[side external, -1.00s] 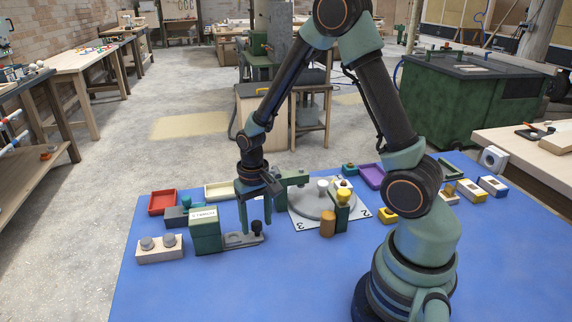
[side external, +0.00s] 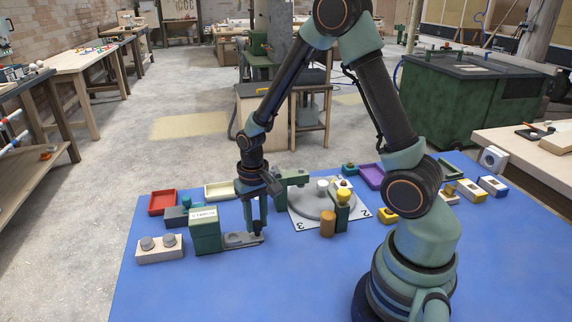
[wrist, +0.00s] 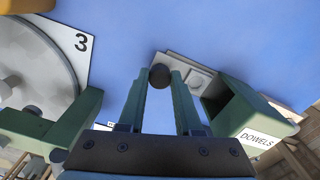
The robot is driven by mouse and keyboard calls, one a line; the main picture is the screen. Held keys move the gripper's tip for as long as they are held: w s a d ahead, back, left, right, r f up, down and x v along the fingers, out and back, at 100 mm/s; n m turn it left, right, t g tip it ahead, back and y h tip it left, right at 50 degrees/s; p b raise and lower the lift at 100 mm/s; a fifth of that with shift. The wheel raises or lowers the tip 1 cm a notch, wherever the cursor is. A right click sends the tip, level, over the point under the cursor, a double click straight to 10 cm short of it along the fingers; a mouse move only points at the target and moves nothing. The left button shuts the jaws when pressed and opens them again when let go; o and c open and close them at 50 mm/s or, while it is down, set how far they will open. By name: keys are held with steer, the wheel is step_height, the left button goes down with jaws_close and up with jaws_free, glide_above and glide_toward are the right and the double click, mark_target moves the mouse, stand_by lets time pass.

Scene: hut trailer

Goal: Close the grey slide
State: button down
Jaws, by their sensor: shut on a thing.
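The grey slide (side external: 238,240) sticks out to the right from the green box (side external: 205,232) on the blue table. In the wrist view the slide (wrist: 185,66) reaches out of the green box (wrist: 232,108), which has a "DOWELS" label. A dark round knob (wrist: 160,76) stands near the slide's outer end. My gripper (side external: 259,227) is down at that outer end. In the wrist view my gripper (wrist: 160,80) has a finger on each side of the knob, shut on it. In the side view the fingers mostly hide the knob.
A beige block with two grey knobs (side external: 159,249) stands left of the green box. A red tray (side external: 163,203) lies behind it. A grey turntable (side external: 322,205), an orange cylinder (side external: 328,224) and a yellow-topped post (side external: 343,203) stand to the right. The table in front is clear.

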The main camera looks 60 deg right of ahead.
mark_target(245, 237)
stand_by(0.8)
steer(key=shift+w+a, duration=1.15)
steer(key=c, duration=0.6)
jaws_free()
steer(key=shift+r, duration=0.15)
step_height(245, 237, up, 12)
